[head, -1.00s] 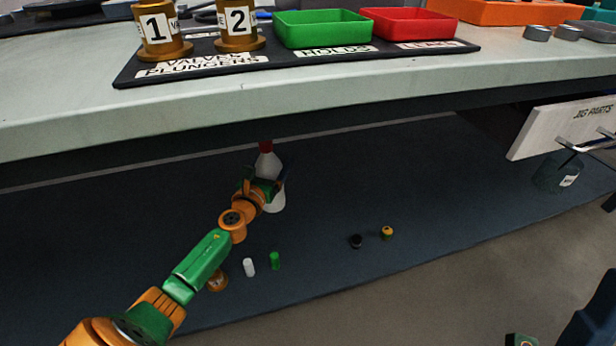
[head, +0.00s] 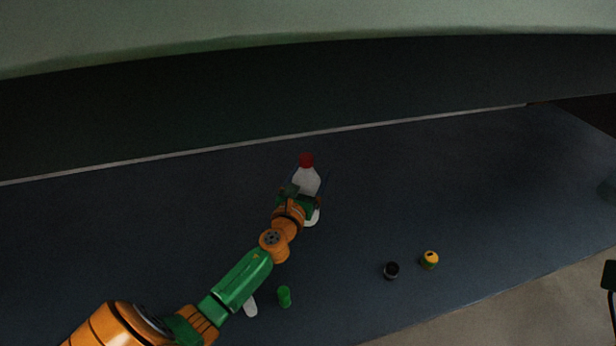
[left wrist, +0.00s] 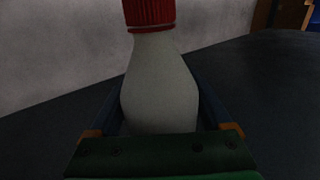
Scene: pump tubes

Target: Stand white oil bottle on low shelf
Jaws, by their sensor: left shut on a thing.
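The white oil bottle (head: 307,181) with a red cap is upright under the worktop, over the dark low shelf (head: 440,190). My left gripper (head: 303,203) is shut around the bottle's body. In the left wrist view the bottle (left wrist: 160,85) sits between the two dark fingers, cap up. Its base is hidden there by my gripper. In the head view its lower end shows below the gripper, but I cannot tell whether it touches the shelf. A green and dark piece at the right edge seems part of my right gripper (head: 609,277); its jaws cannot be made out.
A green cylinder (head: 284,296) and a white one (head: 250,307) are near my left forearm. A black piece (head: 391,270) and a yellow one (head: 429,260) lie to the right. The worktop (head: 300,25) hangs over the shelf. The shelf around the bottle is clear.

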